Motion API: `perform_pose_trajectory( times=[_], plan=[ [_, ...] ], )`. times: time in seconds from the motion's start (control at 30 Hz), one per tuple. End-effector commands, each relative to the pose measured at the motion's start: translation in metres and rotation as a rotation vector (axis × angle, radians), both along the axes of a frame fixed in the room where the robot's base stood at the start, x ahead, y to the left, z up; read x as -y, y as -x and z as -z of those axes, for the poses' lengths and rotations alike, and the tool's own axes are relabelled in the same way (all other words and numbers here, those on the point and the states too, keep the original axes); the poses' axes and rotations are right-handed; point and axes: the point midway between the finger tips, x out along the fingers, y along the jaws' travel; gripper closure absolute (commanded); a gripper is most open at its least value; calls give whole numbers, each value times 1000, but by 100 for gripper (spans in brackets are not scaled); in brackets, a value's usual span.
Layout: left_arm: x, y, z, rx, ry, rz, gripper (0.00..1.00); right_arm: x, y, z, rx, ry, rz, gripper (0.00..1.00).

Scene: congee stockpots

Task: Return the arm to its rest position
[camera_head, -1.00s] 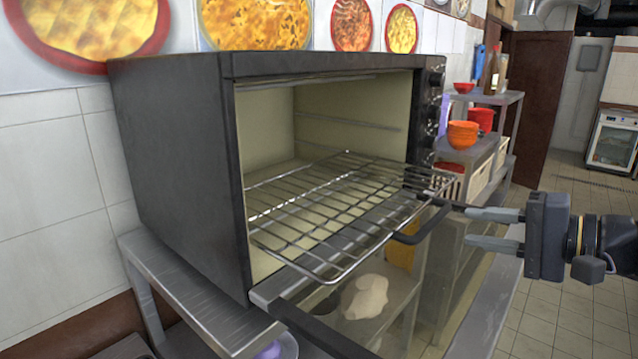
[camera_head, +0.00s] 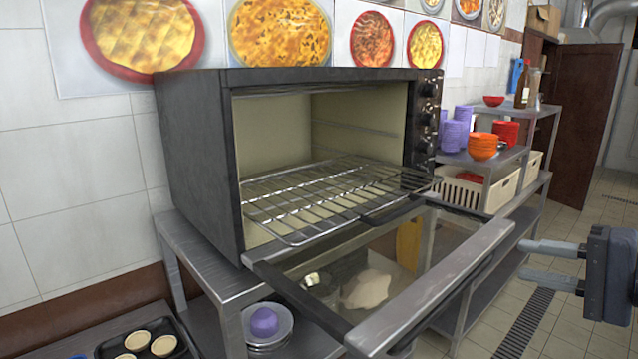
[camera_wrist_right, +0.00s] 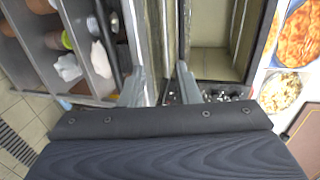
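My right gripper (camera_head: 525,260) is at the right edge of the head view, its two fingers apart with nothing between them. It is in open air, to the right of the oven and clear of the lowered door. The right wrist view shows the same fingers (camera_wrist_right: 160,85) apart and empty. The black oven (camera_head: 200,160) stands open on a steel table. Its glass door (camera_head: 440,275) is folded down, and the wire rack (camera_head: 320,195) sticks out over it, empty. My left gripper is in neither view.
A steel shelf unit on the right holds orange bowls (camera_head: 482,147), purple cups (camera_head: 452,136) and a white basket (camera_head: 460,190). A black tray (camera_head: 180,335) with pale tart shells is at the lower left. Tiled floor (camera_head: 570,325) is free on the right.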

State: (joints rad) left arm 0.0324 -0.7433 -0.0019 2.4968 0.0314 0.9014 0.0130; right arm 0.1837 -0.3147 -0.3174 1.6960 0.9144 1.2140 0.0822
Motion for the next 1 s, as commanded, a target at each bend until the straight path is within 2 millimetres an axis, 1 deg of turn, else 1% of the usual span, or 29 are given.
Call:
perform_pose_trajectory(
  times=[0.27,0.37,0.47,0.57,0.67,0.7,0.77,0.8,0.9,1.0],
  plan=[
    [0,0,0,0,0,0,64,-28,16,34,-53,95,-47,71],
    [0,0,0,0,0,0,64,-42,25,51,-78,150,-73,71],
    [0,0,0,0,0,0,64,-59,39,75,-105,230,-109,71],
    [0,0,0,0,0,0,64,-77,56,104,-132,331,-153,71],
    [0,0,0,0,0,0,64,-96,78,139,-154,466,-210,71],
    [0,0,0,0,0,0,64,-103,88,156,-161,532,-236,71],
    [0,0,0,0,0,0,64,-112,105,181,-164,640,-278,71],
    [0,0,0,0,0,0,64,-116,115,198,-164,712,-306,71],
    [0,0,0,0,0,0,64,-122,135,229,-155,863,-361,71],
    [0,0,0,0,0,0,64,-123,144,246,-148,947,-390,71]
  ],
)
